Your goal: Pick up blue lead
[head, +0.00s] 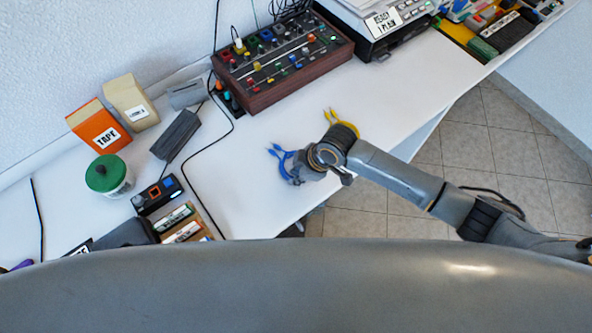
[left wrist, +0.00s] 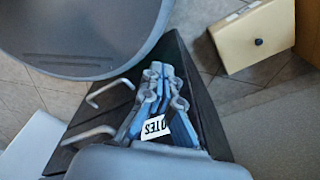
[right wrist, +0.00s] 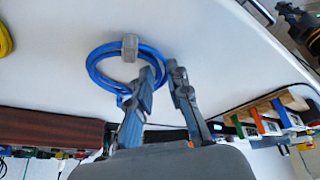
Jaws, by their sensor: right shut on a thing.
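The blue lead (head: 277,153) lies coiled on the white worktop, with a grey tie around it in the right wrist view (right wrist: 95,72). My right gripper (head: 296,167) is at the lead, low over the worktop. In the right wrist view its fingers (right wrist: 163,82) are shut on part of the blue lead, with a narrow gap between them; the exact grip is partly hidden. My left gripper (left wrist: 166,75) shows in its wrist view only, away from the lead, with its fingers together and nothing visible between them.
A yellow lead (head: 350,127) lies just beyond my right wrist. A brown mixer box (head: 285,100) stands behind, with an orange tape box (head: 98,128) and a green-lidded jar (head: 117,185) at left. Bare worktop (head: 240,170) surrounds the blue lead.

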